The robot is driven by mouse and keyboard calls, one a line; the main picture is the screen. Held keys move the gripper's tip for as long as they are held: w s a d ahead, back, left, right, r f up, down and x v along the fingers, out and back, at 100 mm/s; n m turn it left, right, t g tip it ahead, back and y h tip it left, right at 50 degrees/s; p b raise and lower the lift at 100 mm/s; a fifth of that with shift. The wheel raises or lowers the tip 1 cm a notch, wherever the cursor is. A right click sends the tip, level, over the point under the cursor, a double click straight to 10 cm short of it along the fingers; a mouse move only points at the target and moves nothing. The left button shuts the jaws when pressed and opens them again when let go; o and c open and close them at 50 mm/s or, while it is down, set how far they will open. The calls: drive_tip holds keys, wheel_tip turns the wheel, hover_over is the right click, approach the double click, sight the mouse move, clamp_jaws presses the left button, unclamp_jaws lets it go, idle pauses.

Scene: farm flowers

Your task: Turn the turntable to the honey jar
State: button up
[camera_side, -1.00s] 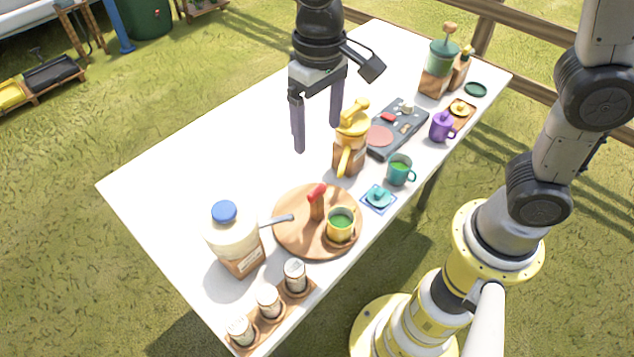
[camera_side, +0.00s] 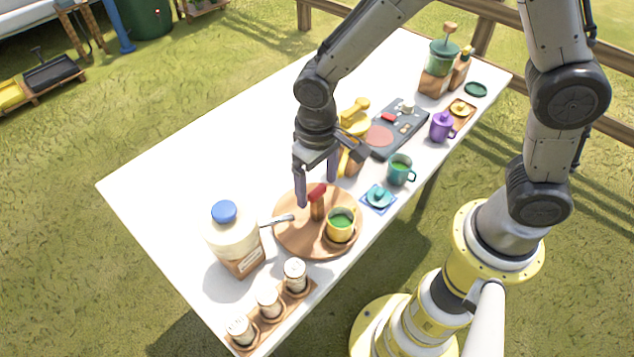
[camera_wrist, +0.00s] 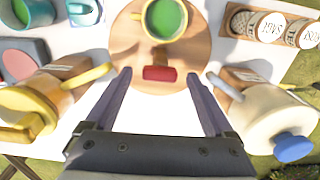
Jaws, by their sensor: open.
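The round wooden turntable (camera_side: 285,237) lies near the table's front edge and also shows in the wrist view (camera_wrist: 203,45). An upright brown peg with a red top (camera_side: 317,192) stands on it; the red top (camera_wrist: 159,73) is centred between my fingers in the wrist view. A yellow cup of green liquid (camera_side: 341,224) stands on the turntable. My gripper (camera_side: 317,189) is open, pointing down, with its fingertips on either side of the red top, no contact visible. I cannot tell which container is the honey jar: a blue-lidded jug (camera_side: 232,240) and a yellow-lidded brown jug (camera_wrist: 62,85) flank the turntable.
A rack of small shakers (camera_side: 270,312) stands in front of the turntable. A teal cup (camera_side: 399,170), a small teal lidded dish (camera_side: 379,198) and a dark board (camera_side: 405,125) lie to the right. The table's back left is clear.

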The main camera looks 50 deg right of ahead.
drive_tip(key=shift+f, duration=0.2)
clamp_jaws()
idle(0.4)
